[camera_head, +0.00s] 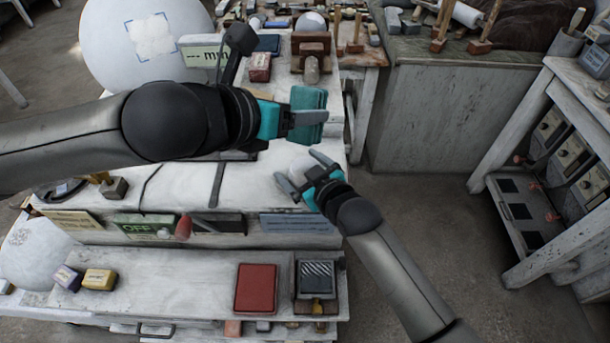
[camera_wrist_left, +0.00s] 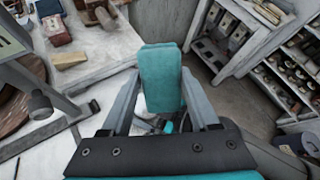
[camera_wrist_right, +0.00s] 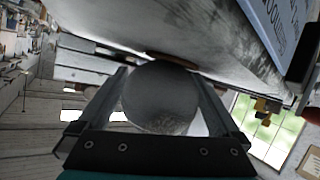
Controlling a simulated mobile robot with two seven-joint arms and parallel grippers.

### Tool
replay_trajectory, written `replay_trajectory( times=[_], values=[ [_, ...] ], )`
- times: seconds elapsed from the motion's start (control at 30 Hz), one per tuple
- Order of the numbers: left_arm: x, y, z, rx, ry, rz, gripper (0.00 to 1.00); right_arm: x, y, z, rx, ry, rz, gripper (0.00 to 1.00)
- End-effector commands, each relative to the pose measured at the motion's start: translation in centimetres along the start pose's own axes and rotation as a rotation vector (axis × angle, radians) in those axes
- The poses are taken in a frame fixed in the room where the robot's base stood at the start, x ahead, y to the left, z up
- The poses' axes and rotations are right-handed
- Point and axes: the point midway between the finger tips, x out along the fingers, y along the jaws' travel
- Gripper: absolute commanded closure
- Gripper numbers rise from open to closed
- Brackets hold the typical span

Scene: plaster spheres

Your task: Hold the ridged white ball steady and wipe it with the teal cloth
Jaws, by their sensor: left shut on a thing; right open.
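The teal cloth (camera_head: 308,100) is a folded pad in my left gripper (camera_head: 306,119), which is shut on it above the worktop. The cloth also shows upright between the left fingers in the left wrist view (camera_wrist_left: 162,78). The white ball (camera_head: 303,167) sits near the worktop's right edge, nearer the front than the cloth. My right gripper (camera_head: 298,168) is open, with its fingers on either side of the ball. In the right wrist view the ball (camera_wrist_right: 163,98) fills the space between the fingers and looks grey in shade. Its ridges are not clear.
A big white sphere (camera_head: 105,45) stands at the back left. A red block (camera_head: 256,288) and a striped dark block (camera_head: 316,272) sit on the lower front shelf. Brown blocks (camera_head: 311,45) stand at the back of the worktop. Open floor (camera_head: 425,200) lies to the right.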

Motion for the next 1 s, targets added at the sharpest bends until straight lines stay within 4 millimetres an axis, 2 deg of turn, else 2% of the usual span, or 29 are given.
replay_trajectory(
  times=[0.27, 0.8, 1.0],
  values=[
    [0.0, 0.0, 0.0, 0.0, -0.001, 0.0, 0.94, -1.6, 0.0, 0.1, 0.0, 0.0, 0.0, 0.0],
    [0.0, 0.0, 0.0, 0.0, -0.001, 0.0, 0.94, -9.6, 0.0, 0.1, -0.002, -0.001, 0.0, 0.0],
    [0.0, 0.0, 0.0, 0.0, -0.001, 0.0, 0.94, -11.5, 0.0, 0.1, 0.0, -0.001, 0.0, 0.0]
  ],
)
